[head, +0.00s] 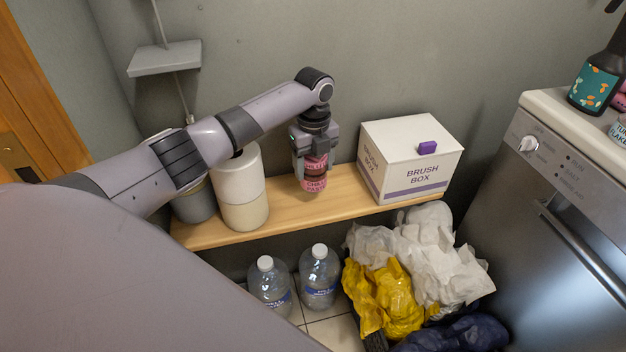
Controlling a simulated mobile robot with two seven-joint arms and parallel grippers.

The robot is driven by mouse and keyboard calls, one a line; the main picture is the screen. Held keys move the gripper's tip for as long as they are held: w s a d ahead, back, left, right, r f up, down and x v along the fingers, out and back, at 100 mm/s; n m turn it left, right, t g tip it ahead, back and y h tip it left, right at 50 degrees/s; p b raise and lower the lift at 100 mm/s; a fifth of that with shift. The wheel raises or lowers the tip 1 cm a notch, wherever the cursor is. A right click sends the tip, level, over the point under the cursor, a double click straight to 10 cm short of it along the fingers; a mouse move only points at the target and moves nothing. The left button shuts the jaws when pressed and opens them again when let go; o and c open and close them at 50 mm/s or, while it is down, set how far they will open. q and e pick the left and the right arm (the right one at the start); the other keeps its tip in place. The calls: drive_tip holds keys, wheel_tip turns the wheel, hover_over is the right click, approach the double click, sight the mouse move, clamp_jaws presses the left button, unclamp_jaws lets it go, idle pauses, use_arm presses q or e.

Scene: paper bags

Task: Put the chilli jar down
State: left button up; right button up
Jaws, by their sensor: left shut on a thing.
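My left gripper (315,170) points down over the wooden shelf and is shut on a small jar with a pink label, the chilli jar (315,161). Directly below it is a second pink-labelled jar (315,185) reading "CHILLI PASTE", standing on the shelf (280,212). The held jar is right above the lower one, in line with it; I cannot tell whether they touch. The fingers partly hide the held jar. My right gripper is not in view.
Bare shelf lies between. Water bottles (319,277) and crumpled yellow (385,297) and white bags (430,258) are below. A dishwasher (560,200) is at right.

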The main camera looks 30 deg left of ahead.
sight(313, 179)
use_arm(q)
wheel_tip(313, 179, down, 5)
drive_tip(key=shift+w+a+b, duration=0.1)
drive_tip(key=shift+w+b, duration=0.05)
drive_tip(key=shift+b, duration=0.75)
drive_tip(key=shift+r, duration=0.1)
drive_tip(key=shift+f, duration=0.2)
drive_tip(key=o, duration=1.3)
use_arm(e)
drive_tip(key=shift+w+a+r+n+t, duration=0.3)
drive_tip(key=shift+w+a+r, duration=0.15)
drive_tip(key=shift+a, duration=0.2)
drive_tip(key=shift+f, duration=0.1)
use_arm(q)
drive_tip(key=shift+r, duration=0.15)
wheel_tip(313, 179, up, 11)
drive_tip(key=p, duration=0.3)
drive_tip(key=shift+r, duration=0.55)
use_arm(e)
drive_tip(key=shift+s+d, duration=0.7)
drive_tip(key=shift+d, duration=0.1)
